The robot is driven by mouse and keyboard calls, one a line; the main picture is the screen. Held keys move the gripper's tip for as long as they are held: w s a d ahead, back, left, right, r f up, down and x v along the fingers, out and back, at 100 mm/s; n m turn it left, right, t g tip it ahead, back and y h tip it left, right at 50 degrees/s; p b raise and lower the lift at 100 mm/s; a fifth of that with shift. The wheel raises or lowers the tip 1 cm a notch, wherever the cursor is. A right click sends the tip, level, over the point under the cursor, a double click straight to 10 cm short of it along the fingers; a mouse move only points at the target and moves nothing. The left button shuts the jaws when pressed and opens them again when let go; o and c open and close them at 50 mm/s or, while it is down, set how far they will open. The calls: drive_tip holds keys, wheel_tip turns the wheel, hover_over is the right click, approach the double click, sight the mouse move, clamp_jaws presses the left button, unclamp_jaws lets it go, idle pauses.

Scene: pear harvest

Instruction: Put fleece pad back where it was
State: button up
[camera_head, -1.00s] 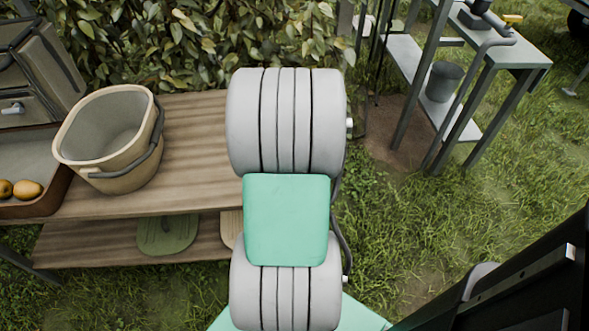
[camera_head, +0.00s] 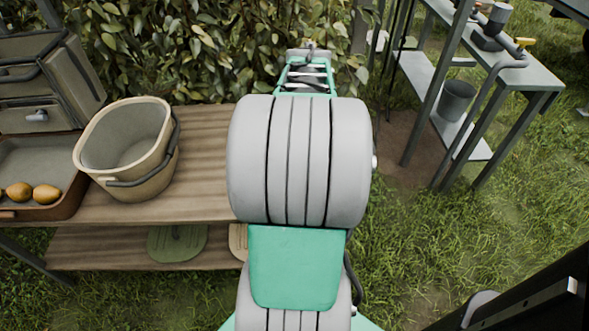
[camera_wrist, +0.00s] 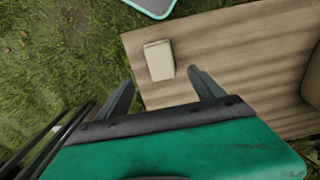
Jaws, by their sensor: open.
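A small cream rectangular pad (camera_wrist: 159,60), which looks like the fleece pad, lies flat on the wooden bench top (camera_wrist: 235,45) near its edge in the wrist view. My gripper (camera_wrist: 160,80) is open and empty, its two dark fingers spread wide. In the picture the pad shows just beyond and between the fingertips; I cannot tell the height gap, and no contact shows. In the head view my arm covers the part of the bench where the pad would be, so the pad is hidden there.
A beige bucket (camera_head: 128,150) with a dark handle stands on the bench, left of my arm. A brown tray (camera_head: 62,212) with pears is at the far left. Foliage rises behind the bench. A metal stand (camera_head: 470,100) is at the right, over grass.

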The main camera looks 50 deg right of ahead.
drive_tip(key=w+a+r+n+t, duration=0.1)
drive_tip(key=w+a+n, duration=0.25)
drive_tip(key=a, duration=0.45)
drive_tip(key=w+a+n, duration=0.2)
drive_tip(key=w+a, duration=0.2)
drive_tip(key=a, duration=0.4)
drive_tip(key=s+a+f+n+t, duration=0.1)
drive_tip(key=a+n, duration=0.3)
drive_tip(key=a, duration=1.1)
drive_tip(key=shift+a+f, duration=0.15)
